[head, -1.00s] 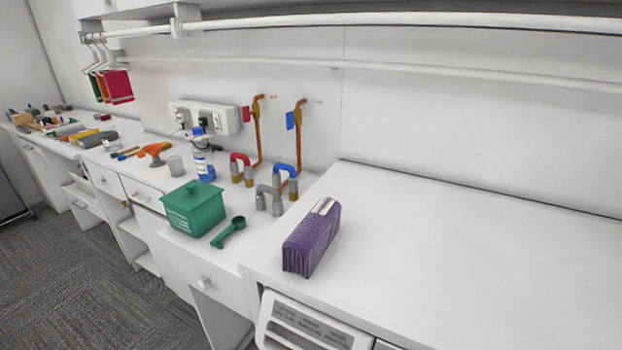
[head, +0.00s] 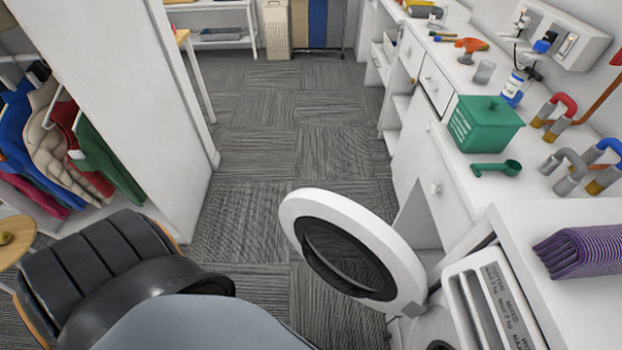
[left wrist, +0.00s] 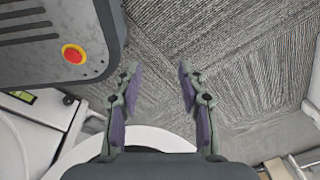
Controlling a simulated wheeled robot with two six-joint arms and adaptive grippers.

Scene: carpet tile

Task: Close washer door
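The washer door (head: 405,262) is a white ring around dark glass. In the head view it stands swung wide open, out over the carpet. It joins the white washer (head: 447,290) at the lower right, whose opening is mostly out of view. My left gripper (left wrist: 157,70) is open and empty in the left wrist view, its two fingers well apart above carpet. A white curved surface (left wrist: 160,137) shows behind its fingers; I cannot tell whether it is the door. In the head view my left gripper is not visible, and my right gripper is in neither view.
A counter on the right holds a green box (head: 484,124), a green scoop (head: 497,168) and a purple folded cloth (head: 585,250). A clothes rack (head: 60,140) and white partition (head: 150,110) stand left. Carpet (head: 300,130) between them is clear.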

